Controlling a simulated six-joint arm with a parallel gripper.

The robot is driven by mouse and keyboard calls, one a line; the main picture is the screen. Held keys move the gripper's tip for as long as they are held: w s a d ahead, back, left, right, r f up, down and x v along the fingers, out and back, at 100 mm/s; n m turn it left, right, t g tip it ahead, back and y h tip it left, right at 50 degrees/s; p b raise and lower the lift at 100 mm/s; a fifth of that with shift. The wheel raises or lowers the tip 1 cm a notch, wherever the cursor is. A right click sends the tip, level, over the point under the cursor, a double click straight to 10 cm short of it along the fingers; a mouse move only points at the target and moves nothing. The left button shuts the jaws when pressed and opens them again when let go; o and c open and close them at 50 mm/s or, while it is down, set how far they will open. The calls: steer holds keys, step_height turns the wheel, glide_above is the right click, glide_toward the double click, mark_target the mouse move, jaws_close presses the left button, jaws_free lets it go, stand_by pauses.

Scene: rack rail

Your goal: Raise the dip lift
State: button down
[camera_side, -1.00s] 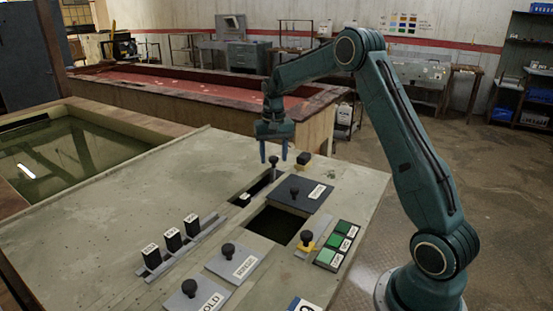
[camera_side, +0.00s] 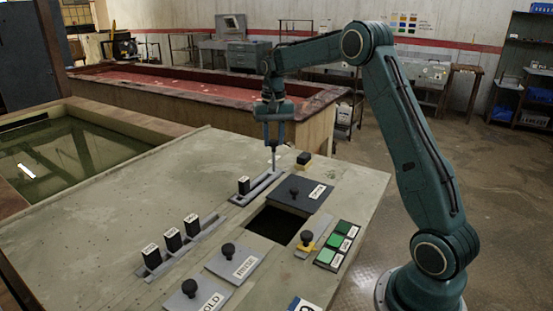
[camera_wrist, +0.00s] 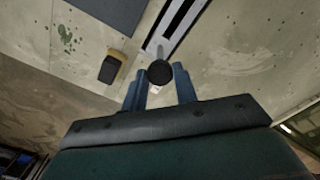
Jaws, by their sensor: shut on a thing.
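The dip lift is a narrow grey rail (camera_side: 262,187) with a thin upright rod (camera_side: 273,160) at its far end and a black labelled block (camera_side: 243,186) standing on its near end. The rail sits at about the level of the bench top. My gripper (camera_side: 274,146) points down and is shut on the rod's black knob, which its fingers mostly hide in the side view. In the wrist view the round black knob (camera_wrist: 160,72) shows between the two blue fingers (camera_wrist: 160,88), with part of the rail (camera_wrist: 178,22) beyond it.
A yellow-and-black block (camera_side: 304,159) stands close to my gripper. A second rail (camera_side: 182,247) carries several black blocks. Green buttons (camera_side: 338,245) are at the right. The bench's left part is clear.

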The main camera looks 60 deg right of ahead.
steer(key=shift+r, duration=0.4)
steer(key=c, duration=1.3)
jaws_free()
steer(key=shift+o, duration=1)
steer(key=shift+f, duration=0.15)
step_height(320, 180, up, 14)
steer(key=shift+a, duration=0.1)
